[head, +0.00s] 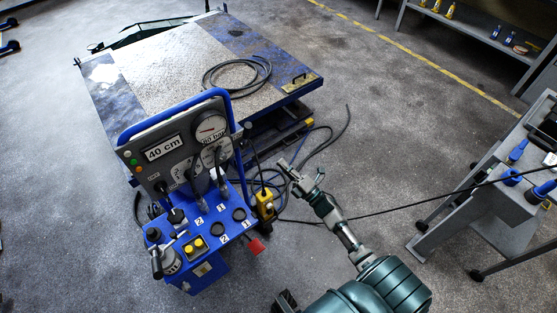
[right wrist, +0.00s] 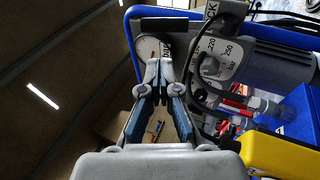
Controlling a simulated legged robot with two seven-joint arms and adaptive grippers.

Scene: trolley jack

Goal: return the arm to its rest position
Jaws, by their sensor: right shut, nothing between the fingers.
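My right arm (head: 350,240) reaches up from the bottom edge in the head view. Its gripper (head: 287,168) is extended over the floor, to the right of the blue control unit and in front of the lift platform. In the right wrist view the two fingers (right wrist: 158,65) are together at the tips, and nothing shows between them. A round gauge (right wrist: 150,48) lies behind the fingertips in that view. I do not see my left gripper.
The blue control unit (head: 208,265) has a panel reading 40 cm (head: 163,148), gauges and levers. A yellow box (head: 264,205) hangs beside it, near loose cables. The lift platform (head: 180,65) stands behind. A grey trolley (head: 470,210) stands right; floor between is mostly clear.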

